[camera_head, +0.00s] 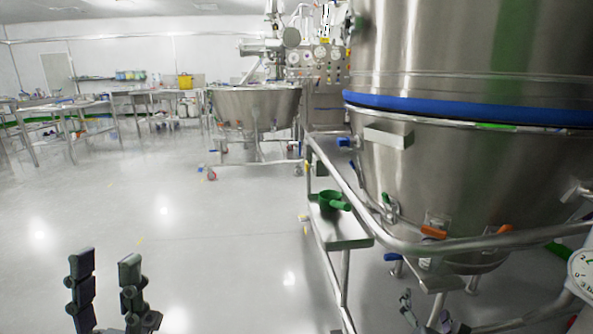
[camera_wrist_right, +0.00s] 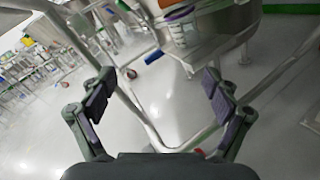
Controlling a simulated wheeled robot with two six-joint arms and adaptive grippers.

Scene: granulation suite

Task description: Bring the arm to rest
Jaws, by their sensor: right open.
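My left gripper (camera_head: 106,280) stands at the lower left of the head view, fingers pointing up. Its two dark fingers are apart with only floor showing between them. My right gripper (camera_head: 427,312) is at the bottom right of the head view, partly cut off, below the rail of the large steel vessel (camera_head: 470,180). In the right wrist view my right gripper (camera_wrist_right: 158,95) has its fingers wide apart, with nothing between the pads. A steel rail (camera_wrist_right: 145,120) and floor show beyond them.
A tubular frame (camera_head: 345,185) surrounds the large vessel close by on the right. Its small shelf (camera_head: 345,238) holds a green scoop (camera_head: 333,201). A wheeled steel bowl (camera_head: 255,108) and tables (camera_head: 90,108) stand further back. The floor (camera_head: 200,230) at centre left is clear.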

